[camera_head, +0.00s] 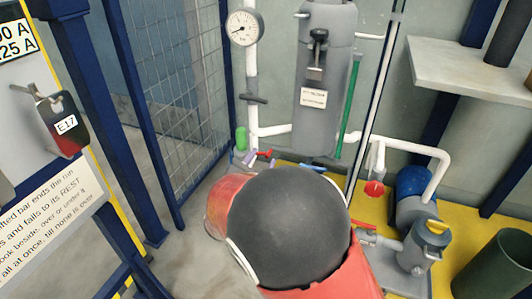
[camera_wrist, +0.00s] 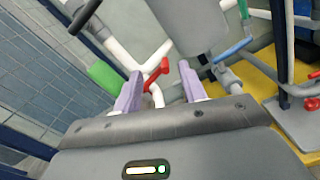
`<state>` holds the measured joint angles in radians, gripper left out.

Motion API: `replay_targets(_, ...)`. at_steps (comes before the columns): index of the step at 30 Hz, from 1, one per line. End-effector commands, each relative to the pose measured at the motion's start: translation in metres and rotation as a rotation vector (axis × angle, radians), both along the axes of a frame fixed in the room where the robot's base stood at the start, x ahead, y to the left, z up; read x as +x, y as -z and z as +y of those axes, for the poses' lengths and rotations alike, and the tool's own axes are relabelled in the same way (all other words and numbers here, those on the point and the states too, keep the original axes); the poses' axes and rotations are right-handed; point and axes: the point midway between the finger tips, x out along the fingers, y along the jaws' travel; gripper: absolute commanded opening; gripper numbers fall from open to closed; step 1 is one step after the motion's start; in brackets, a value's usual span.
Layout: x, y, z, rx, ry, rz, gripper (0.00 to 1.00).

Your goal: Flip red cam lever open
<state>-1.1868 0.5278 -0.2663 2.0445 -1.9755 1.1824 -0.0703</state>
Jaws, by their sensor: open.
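A red lever (camera_head: 264,154) shows at the foot of the grey tank, low by the white pipe, partly hidden by my arm in the head view. In the wrist view the red lever (camera_wrist: 157,72) sits at a white pipe fitting, tilted up to the right. My gripper (camera_wrist: 161,69) is open, its two purple fingers on either side of the lever in that view. My gripper (camera_head: 263,161) is mostly hidden behind my arm in the head view. Whether the fingers touch the lever, I cannot tell.
A green cylinder (camera_head: 241,138) is left of the lever. The grey tank (camera_head: 326,70) stands behind. A red valve handle (camera_head: 374,188), a blue motor (camera_head: 414,184) and a grey strainer (camera_head: 420,246) are at right. A mesh fence (camera_head: 180,90) is at left.

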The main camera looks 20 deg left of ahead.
Motion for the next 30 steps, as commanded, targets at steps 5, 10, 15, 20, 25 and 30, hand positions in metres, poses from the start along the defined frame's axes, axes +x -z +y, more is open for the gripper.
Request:
replay_targets(5, -0.023, 0.000, 0.002, 0.000, -0.002, 0.001, 0.41)
replay_targets(10, -0.029, 0.000, 0.002, 0.000, 0.001, 0.000, 0.41)
replay_targets(15, -0.029, 0.000, 0.002, 0.000, 0.001, 0.000, 0.41)
replay_targets(20, -0.029, 0.000, 0.002, 0.000, 0.001, 0.000, 0.41)
replay_targets(25, -0.023, -0.008, -0.017, 0.036, 0.052, 0.017, 0.41)
replay_targets(30, -0.010, -0.035, -0.106, 0.217, 0.301, 0.100, 0.41)
